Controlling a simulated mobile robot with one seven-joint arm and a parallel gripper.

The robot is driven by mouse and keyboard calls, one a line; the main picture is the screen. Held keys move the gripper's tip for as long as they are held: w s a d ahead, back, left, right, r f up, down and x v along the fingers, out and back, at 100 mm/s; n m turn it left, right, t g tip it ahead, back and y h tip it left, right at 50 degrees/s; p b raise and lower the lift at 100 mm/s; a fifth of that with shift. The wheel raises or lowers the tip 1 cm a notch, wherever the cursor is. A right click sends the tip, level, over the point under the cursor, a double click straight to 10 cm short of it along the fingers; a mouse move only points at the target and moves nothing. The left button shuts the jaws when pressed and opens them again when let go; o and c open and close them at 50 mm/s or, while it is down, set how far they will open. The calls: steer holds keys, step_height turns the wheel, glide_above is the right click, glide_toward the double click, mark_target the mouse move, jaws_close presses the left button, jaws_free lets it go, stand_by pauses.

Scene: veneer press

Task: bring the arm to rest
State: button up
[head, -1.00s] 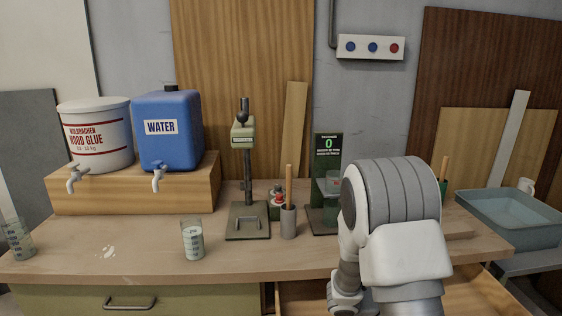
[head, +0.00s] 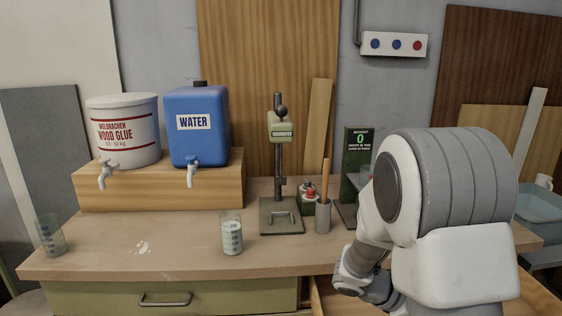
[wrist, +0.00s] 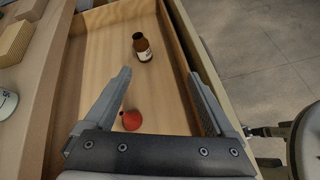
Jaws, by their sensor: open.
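My gripper (wrist: 159,73) is open and empty in the wrist view, pointing down over an open wooden drawer (wrist: 98,18). A brown bottle with a pale label (wrist: 142,47) lies in the drawer ahead of the fingertips. A small red round thing (wrist: 132,120) shows between the fingers, lower in the drawer. In the head view my bent arm fills the right side; its gripper end is hidden or out of frame there.
Floor (wrist: 265,60) shows right of the drawer.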

steer(key=s+a+r+m+t+y+b, duration=0.3)
steer(key=s+a+m+y+b, duration=0.1)
steer(key=s+a+m+y, duration=0.35)
steer(key=s+a+r+m+t+y+b, duration=0.35)
steer(key=s+a+m, duration=0.4)
steer(key=a, duration=0.25)
step_height(320, 180, up, 19)
steer(key=p, duration=1.8)
steer(key=shift+a+f+y+p, duration=0.15)
steer(key=shift+a+y+p, duration=0.15)
steer(key=shift+y, duration=0.1)
